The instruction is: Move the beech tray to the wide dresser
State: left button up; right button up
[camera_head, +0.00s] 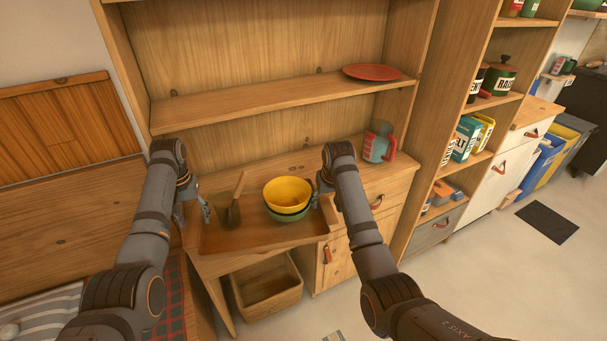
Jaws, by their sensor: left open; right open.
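The beech tray (262,234) is in the centre of the head view, level with the wooden counter of a shelved dresser (394,179). Its front edge is towards me; I cannot tell how much of it rests on the counter. It holds a yellow bowl (288,190) stacked in a green bowl (287,215) and a dark see-through cup (229,214) with a wooden utensil. My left gripper (204,210) is open at the tray's left end. My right gripper (315,198) is open at its right end. Whether the fingers touch the tray is unclear.
A measuring jug (378,143) stands on the counter to the right. A red plate (371,72) lies on the shelf above. A wooden bin (267,287) stands below the tray. A wooden surface (80,227) extends left, with a striped cloth (48,312) nearer me.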

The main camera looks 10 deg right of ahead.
pick_arm(q)
notch_tip(320, 180, up, 7)
jog(key=shift+r, duration=0.15)
pick_arm(e)
jog(key=v, duration=0.7)
jog(key=shift+s+r, duration=0.1)
jog(key=shift+r, duration=0.15)
jog(key=shift+f, duration=0.1)
